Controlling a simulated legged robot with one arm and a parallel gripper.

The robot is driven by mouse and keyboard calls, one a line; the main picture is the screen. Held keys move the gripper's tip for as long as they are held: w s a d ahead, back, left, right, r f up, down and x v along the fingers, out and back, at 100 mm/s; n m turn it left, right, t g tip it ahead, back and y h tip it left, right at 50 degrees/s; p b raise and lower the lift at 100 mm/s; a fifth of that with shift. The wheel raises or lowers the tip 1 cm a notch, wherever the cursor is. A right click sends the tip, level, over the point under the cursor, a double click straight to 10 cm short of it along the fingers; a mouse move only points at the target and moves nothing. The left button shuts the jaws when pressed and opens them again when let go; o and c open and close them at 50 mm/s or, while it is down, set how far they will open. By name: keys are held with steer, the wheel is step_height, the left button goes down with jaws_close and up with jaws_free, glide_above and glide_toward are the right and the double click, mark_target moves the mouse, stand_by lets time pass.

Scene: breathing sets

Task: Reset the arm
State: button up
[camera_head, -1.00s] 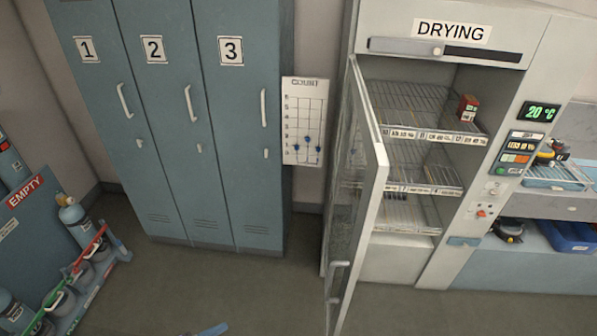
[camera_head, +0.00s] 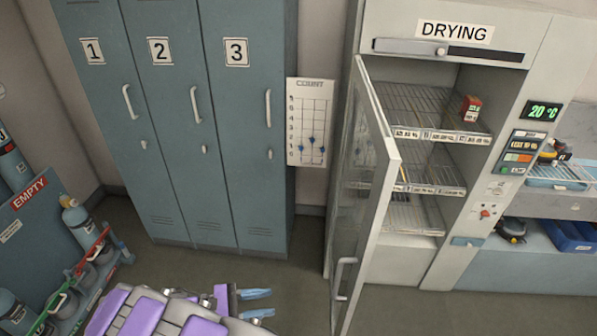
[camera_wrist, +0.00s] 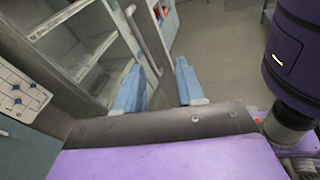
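My gripper (camera_head: 256,303) shows at the bottom of the head view, with two light blue fingers pointing right. Its fingers also show in the wrist view (camera_wrist: 160,90), spread apart with nothing between them. My purple and grey arm lies low in the head view, in front of the lockers. The gripper is left of the open glass door of the drying cabinet (camera_head: 490,62) and does not appear to touch it.
The drying cabinet's door (camera_head: 362,200) stands open into the room. Shut lockers (camera_head: 195,130) line the wall. A count board (camera_head: 310,122) hangs beside them. A rack of cylinders (camera_head: 95,285) stands at left. A red box (camera_head: 470,109) sits on the top shelf. Floor is clear at lower right.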

steer(key=d+r+m+g+y+b, duration=0.1)
steer(key=d+r+m+g+y, duration=0.2)
steer(key=d, duration=0.6)
steer(key=d+r+m+g+y+b, duration=0.1)
steer(key=d+r+m+g, duration=0.3)
steer(key=d, duration=0.5)
steer(key=s+d+r+m+y+b, duration=0.2)
steer(key=s+d+r+m+y, duration=0.1)
steer(key=s+d+m+y, duration=0.65)
steer(key=s+a+f+m+t+y+b, duration=0.1)
steer(key=s+a+m+y, duration=0.1)
steer(key=s, duration=0.9)
steer(key=shift+s+a+t+b, duration=0.15)
steer(key=shift+a+t+b, duration=0.15)
steer(key=shift+a+b, duration=0.15)
steer(key=shift+d+f+y, duration=0.1)
steer(key=shift+y, duration=0.15)
steer(key=shift+d, duration=0.5)
